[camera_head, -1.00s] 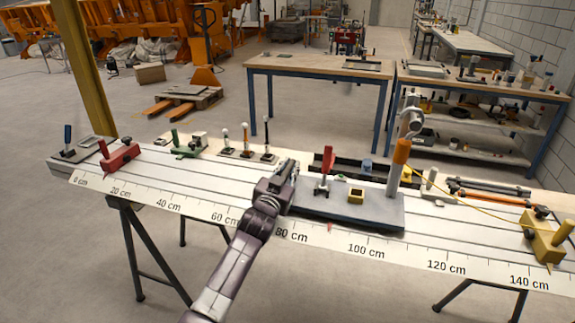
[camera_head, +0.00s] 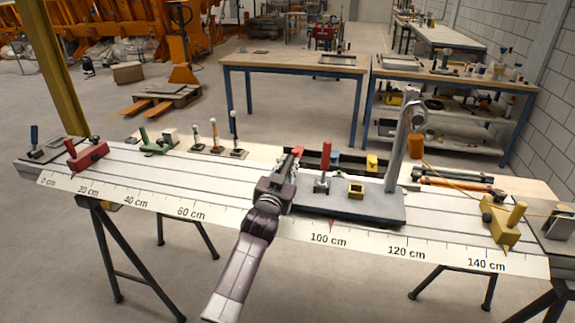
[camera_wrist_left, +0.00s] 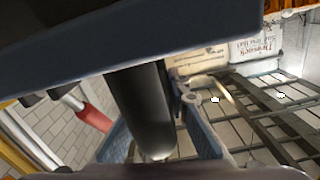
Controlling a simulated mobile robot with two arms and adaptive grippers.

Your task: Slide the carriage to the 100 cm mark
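The carriage (camera_head: 350,206) is a dark grey plate on the white rail bed. My left gripper (camera_head: 289,165) is at the carriage's left end. Its fingers are hard to make out, and contact is unclear. My right gripper is out of view.
A red stop block (camera_head: 88,156) stands near 20 cm and a yellow stop block (camera_head: 503,222) near 140 cm. Rail between the carriage and yellow block is clear. Several small levers (camera_head: 214,136) line the back edge. A dark tray (camera_head: 340,160) lies behind the carriage.

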